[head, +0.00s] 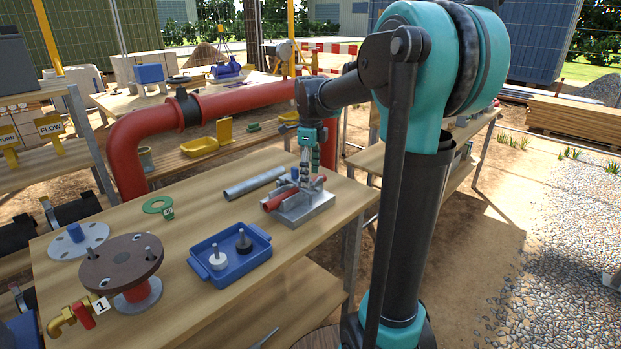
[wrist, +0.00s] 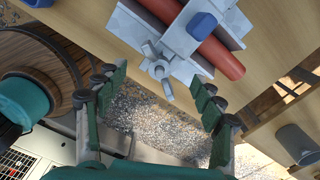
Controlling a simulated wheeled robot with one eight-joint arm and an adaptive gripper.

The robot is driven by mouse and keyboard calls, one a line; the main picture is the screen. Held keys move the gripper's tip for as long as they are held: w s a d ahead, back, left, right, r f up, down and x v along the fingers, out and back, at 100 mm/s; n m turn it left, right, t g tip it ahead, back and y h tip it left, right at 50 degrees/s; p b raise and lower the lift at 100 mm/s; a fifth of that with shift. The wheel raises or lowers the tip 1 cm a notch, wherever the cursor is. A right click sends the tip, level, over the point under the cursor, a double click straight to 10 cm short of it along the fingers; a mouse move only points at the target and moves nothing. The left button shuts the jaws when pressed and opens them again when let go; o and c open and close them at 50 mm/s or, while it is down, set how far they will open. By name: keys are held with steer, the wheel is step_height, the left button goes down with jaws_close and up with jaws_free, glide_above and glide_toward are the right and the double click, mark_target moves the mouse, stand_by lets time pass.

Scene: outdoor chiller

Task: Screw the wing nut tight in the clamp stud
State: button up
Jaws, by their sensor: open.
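The grey metal clamp (head: 303,208) sits on the wooden workbench and holds a red pipe (head: 280,200). In the wrist view, the clamp (wrist: 180,42) shows at the top with the red pipe (wrist: 222,60) across it and a blue part (wrist: 203,25) on it. A grey wing nut (wrist: 158,67) shows at the clamp's near side. The stud under it is hidden, so I cannot tell how tight it sits. My gripper (head: 310,177) is over the clamp in the head view. In the wrist view, my gripper (wrist: 157,88) is open, fingers apart, with the wing nut between and slightly beyond the fingertips.
A loose grey pipe (head: 254,184) lies left of the clamp. A blue tray (head: 204,273) with white and dark knobbed parts stands in front. A round flange (head: 121,262) on a red stub, a green ring (head: 157,205) and a brass valve (head: 70,318) are at left.

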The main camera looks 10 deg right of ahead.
step_height(320, 180, up, 10)
steer(key=shift+r, duration=0.2)
stand_by(0.5)
